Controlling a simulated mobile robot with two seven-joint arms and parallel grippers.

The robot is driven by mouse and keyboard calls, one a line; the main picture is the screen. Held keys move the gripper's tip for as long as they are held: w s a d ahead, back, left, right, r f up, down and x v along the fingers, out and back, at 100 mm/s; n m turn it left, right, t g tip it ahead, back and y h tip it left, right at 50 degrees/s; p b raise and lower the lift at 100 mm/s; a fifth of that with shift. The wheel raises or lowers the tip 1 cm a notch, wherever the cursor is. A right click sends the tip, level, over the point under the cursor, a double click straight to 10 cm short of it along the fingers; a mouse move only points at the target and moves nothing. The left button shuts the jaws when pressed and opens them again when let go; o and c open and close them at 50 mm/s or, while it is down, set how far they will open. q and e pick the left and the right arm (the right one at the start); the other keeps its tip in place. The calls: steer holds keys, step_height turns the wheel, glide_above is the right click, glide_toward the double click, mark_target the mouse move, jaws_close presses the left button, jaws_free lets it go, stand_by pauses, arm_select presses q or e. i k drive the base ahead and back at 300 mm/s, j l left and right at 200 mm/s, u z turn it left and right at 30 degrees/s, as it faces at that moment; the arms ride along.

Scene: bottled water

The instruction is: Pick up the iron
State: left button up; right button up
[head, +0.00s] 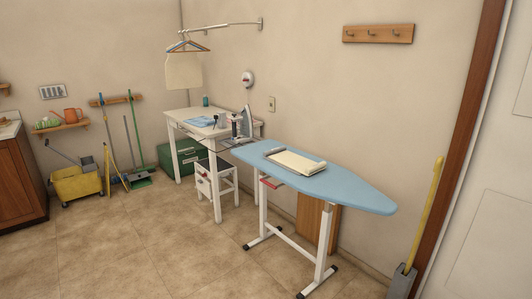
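What looks like the iron (247,121) stands upright with its grey pointed soleplate up. It is at the left, far end of the blue ironing board (350,193), by the white table (188,112). It is small in the head view, and I cannot tell whether it rests on the board's end or on the table. A small dark-and-pale item (235,126) stands close to its left and partly overlaps it. Neither of my grippers shows in the head view.
A folded cream cloth (295,162) lies on the board. A white step stool (216,184) stands below the table. A yellow mop bucket (77,184) and brooms are at the left. A yellow-handled tool (430,215) leans at the right wall. The tiled floor in front is clear.

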mark_target(245, 121)
steer(key=i+j+u, duration=0.3)
steer(key=i, duration=0.25)
steer(key=i+u, duration=0.3)
steer(key=i, duration=1.65)
steer(key=i+z, duration=0.25)
steer(key=i, duration=0.35)
steer(key=i+j+z, duration=0.25)
steer(key=i, duration=0.35)
steer(key=i+j+z, duration=0.6)
steer(key=i, duration=0.2)
steer(key=k+j+z, duration=0.2)
steer(key=z, duration=0.25)
steer(key=k+j+z, duration=0.1)
steer(key=z, duration=0.35)
steer(key=k+l, duration=0.05)
steer(key=k, duration=0.05)
